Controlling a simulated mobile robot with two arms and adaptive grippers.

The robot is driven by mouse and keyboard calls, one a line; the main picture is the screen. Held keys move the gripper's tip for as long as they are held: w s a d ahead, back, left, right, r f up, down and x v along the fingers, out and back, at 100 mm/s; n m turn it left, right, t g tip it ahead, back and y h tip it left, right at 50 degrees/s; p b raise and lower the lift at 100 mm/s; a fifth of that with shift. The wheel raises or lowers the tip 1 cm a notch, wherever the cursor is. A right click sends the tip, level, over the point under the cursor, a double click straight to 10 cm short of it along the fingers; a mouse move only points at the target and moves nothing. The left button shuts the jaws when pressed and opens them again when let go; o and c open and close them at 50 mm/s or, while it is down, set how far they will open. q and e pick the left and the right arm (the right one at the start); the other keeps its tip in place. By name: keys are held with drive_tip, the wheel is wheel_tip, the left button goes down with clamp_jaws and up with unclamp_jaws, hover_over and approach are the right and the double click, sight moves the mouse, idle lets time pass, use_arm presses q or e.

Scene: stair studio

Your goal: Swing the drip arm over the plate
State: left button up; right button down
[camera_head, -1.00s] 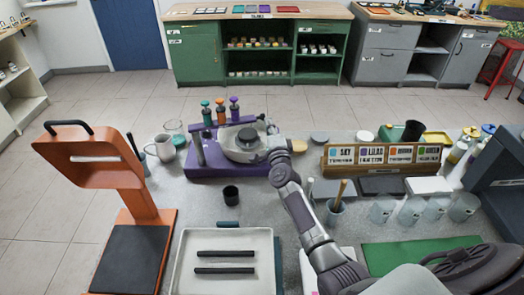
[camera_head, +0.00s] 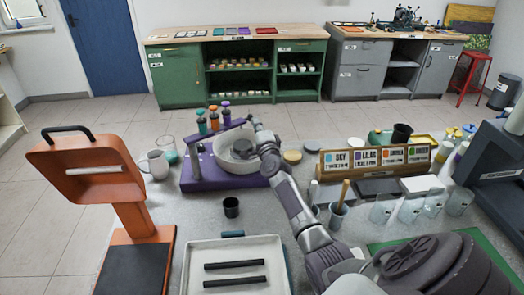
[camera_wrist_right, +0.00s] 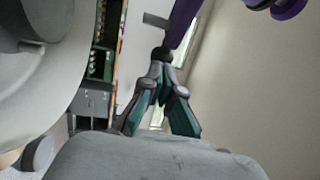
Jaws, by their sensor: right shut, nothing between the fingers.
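The purple spin machine (camera_head: 215,182) stands on the table, with a pale round bowl (camera_head: 223,158) around a dark plate (camera_head: 243,147). The drip arm (camera_head: 228,129) is a purple bar reaching from the machine's left post towards the back of the bowl. My right gripper (camera_head: 254,122) is behind the bowl near the bar's free end. In the right wrist view my right gripper (camera_wrist_right: 161,55) is shut and empty, its tips beside the purple drip arm (camera_wrist_right: 184,25). I cannot tell whether they touch. The bowl (camera_wrist_right: 55,110) fills the left there. My left gripper is out of view.
Several pump bottles (camera_head: 214,118) stand behind the machine. A mug (camera_head: 157,165) is left of it, a black cup (camera_head: 231,207) in front. A label rack (camera_head: 375,160) stands right. An orange stand (camera_head: 130,205) and white tray (camera_head: 200,255) are nearer.

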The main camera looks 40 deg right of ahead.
drive_tip(key=v, duration=1.2)
drive_tip(key=shift+s+f, duration=0.1)
drive_tip(key=shift+s, duration=0.05)
